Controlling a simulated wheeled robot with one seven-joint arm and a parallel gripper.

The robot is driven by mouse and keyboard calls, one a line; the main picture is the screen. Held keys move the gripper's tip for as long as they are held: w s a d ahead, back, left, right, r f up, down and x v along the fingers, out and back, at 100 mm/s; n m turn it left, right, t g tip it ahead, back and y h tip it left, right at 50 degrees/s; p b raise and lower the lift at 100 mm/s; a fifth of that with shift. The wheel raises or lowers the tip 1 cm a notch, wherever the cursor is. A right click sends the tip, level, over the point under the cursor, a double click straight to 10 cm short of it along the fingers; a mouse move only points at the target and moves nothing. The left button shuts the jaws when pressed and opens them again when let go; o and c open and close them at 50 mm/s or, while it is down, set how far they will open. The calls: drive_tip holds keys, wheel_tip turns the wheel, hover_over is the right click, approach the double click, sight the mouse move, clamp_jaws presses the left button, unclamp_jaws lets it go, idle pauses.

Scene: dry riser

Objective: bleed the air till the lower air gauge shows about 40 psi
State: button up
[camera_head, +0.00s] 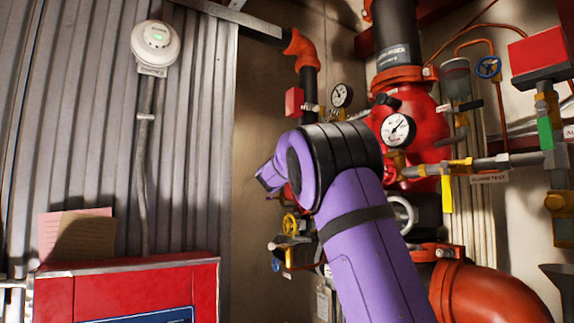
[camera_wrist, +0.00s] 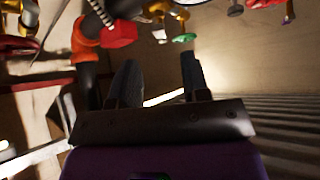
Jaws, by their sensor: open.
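Two white-faced gauges show in the head view: a smaller upper one (camera_head: 342,95) and a larger lower one (camera_head: 398,131) in front of the red valve body (camera_head: 431,125). Their scales are too small to read, and I cannot tell which is the air gauge. A yellow handwheel (camera_head: 290,223) and a red handwheel (camera_head: 390,173) are near my arm. No bleed valve can be told for sure. My gripper (camera_wrist: 160,85) is open and empty in the wrist view, apart from the fittings. In the head view my purple arm hides part of the pipework.
A red cabinet (camera_head: 125,290) stands at the lower left, before a corrugated wall (camera_head: 195,120). The wrist view shows a red box (camera_wrist: 118,35), a green handwheel (camera_wrist: 184,38) and bare wall (camera_wrist: 250,60).

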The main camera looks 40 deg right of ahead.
drive_tip(key=shift+v, duration=1.2)
drive_tip(key=s+f+m+g+y, duration=0.25)
drive_tip(key=s+f, duration=0.35)
drive_tip(key=s, duration=0.3)
drive_tip(key=s+f+m+g+y, duration=0.25)
drive_tip(key=s+f, duration=0.35)
drive_tip(key=s, duration=0.3)
drive_tip(key=s+a+f+n+g+y, duration=0.1)
drive_tip(key=s+a+f+y, duration=0.5)
drive_tip(key=s+a+f, duration=0.5)
drive_tip(key=s+a+f+n+g+y, duration=0.1)
drive_tip(key=s+a+f+g+y, duration=0.1)
drive_tip(key=s+a+f+y, duration=0.4)
drive_tip(key=s+a+f, duration=0.5)
drive_tip(key=s+a, duration=0.3)
drive_tip(key=s, duration=0.2)
drive_tip(key=shift+s+a+y, duration=0.3)
drive_tip(key=shift+a+y, duration=0.05)
drive_tip(key=shift+y, duration=0.05)
idle(1.9)
